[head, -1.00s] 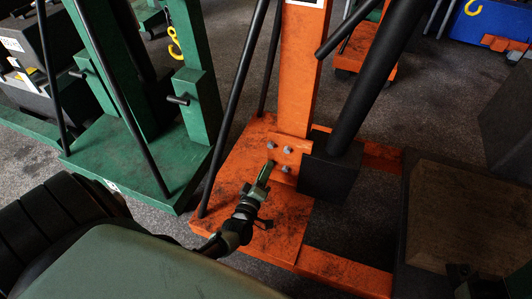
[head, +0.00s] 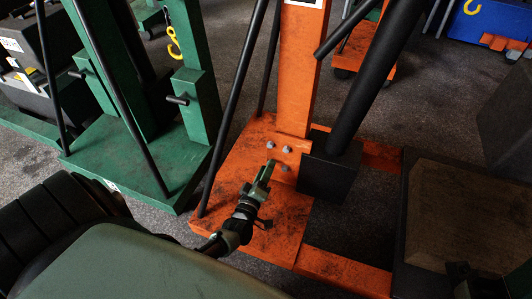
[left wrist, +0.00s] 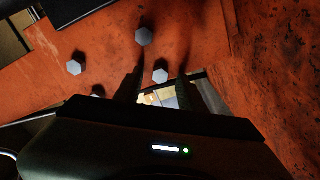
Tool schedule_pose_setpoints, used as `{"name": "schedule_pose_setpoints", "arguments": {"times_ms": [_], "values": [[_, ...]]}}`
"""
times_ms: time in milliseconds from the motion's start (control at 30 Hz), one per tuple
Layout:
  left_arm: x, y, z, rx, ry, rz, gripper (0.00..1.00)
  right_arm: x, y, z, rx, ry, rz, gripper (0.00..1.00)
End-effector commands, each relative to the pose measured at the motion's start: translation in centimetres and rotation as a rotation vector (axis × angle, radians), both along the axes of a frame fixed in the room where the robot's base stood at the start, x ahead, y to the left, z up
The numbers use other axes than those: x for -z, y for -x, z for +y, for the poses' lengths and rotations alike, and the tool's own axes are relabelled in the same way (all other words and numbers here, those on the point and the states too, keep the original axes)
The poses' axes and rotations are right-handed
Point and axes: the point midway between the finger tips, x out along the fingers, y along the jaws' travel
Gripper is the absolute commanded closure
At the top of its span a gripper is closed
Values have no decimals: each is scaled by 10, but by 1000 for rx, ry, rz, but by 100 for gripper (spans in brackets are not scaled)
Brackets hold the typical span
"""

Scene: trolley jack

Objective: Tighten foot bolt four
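Several grey hex bolts sit in the orange foot plate of the trolley jack (head: 245,190). In the head view one bolt (head: 287,149) is upper right and another (head: 270,145) upper left. My left gripper (head: 269,164) reaches up from below to the lower bolts and partly covers them; a lower right bolt (head: 285,168) shows beside it. In the left wrist view its fingers are apart, with one bolt (left wrist: 161,75) in line with the gap; contact cannot be told. The bolts carry no visible numbers. A dark part that seems to be my right gripper (head: 462,276) is at the lower right.
A black block (head: 328,172) with a thick black post stands right of the bolts. A slim black rod (head: 232,110) rises left of the orange column (head: 298,70). A green jack (head: 135,155) stands at left. A brown-topped black block (head: 470,215) is at right.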

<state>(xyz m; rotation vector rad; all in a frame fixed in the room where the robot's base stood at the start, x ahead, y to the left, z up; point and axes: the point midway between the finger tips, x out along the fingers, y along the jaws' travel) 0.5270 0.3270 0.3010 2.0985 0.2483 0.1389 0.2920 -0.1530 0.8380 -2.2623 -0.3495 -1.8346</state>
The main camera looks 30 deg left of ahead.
Motion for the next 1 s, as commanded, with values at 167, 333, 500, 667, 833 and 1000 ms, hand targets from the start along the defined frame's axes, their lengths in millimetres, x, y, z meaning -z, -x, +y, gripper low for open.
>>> {"name": "schedule_pose_setpoints", "arguments": {"times_ms": [167,333,500,667,833,1000], "values": [[-1,9,-2,-1,0,1,60,-4,0,0,0,0,-1,60],[-2,36,-8,-1,2,3,60,-15,0,0,0,-1,-2,60],[-1,62,-15,1,0,3,60,-21,-1,0,1,1,1,60],[-1,74,-18,1,-1,1,60,-22,-7,2,1,11,30,60],[0,76,-19,1,0,0,60,-22,-8,2,4,13,35,60],[0,76,-19,1,0,0,60,-21,-8,2,4,13,38,60]]}}
